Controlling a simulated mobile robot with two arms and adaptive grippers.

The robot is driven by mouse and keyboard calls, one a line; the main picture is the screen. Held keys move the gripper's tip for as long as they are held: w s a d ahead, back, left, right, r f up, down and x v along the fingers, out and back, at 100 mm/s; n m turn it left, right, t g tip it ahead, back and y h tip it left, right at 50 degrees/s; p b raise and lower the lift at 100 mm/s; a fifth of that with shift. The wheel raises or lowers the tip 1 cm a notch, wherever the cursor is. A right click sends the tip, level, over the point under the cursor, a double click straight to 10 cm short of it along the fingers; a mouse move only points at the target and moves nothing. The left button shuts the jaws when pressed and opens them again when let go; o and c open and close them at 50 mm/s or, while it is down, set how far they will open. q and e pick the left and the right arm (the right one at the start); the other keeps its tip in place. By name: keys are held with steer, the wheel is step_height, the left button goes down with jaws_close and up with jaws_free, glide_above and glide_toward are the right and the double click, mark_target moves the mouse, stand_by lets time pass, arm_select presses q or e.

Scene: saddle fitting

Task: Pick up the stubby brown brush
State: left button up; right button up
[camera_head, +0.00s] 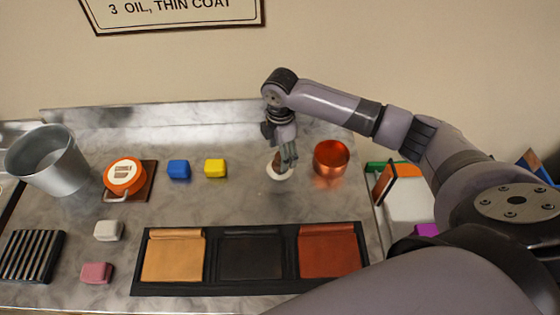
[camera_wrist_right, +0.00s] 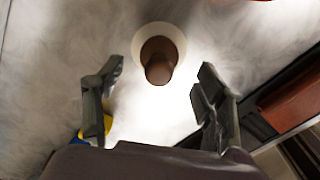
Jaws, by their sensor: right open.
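The stubby brown brush (camera_wrist_right: 159,60) stands on the worktop, its handle seen nearly end-on in the right wrist view, with a round white part around its lower end. I cannot tell whether the white part is bristles or a dish. In the head view the brush (camera_head: 275,172) is partly hidden by my right gripper (camera_head: 287,158). My right gripper (camera_wrist_right: 157,88) is open and empty, with its two fingers spread to the left and right, close above the brush. My left gripper is not in view.
A copper cup (camera_head: 331,158) stands just right of the brush. Yellow (camera_head: 215,168) and blue (camera_head: 179,169) blocks lie to its left, with an orange round tin (camera_head: 124,176) and a metal bucket (camera_head: 49,160) beyond. A black tray (camera_head: 212,287) with leather panels lies in front.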

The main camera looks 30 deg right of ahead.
step_height(320, 180, down, 4)
steer(key=shift+w+f+p, duration=0.1)
steer(key=shift+p, duration=0.4)
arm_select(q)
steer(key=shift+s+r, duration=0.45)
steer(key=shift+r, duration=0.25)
arm_select(e)
steer(key=shift+c, duration=0.4)
steer(key=c, duration=1.2)
arm_select(q)
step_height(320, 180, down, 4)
steer(key=b, duration=0.3)
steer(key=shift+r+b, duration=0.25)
steer(key=shift+b, duration=0.05)
arm_select(e)
step_height(320, 180, up, 20)
steer(key=shift+r, duration=0.15)
steer(key=o, duration=0.6)
steer(key=c, duration=0.4)
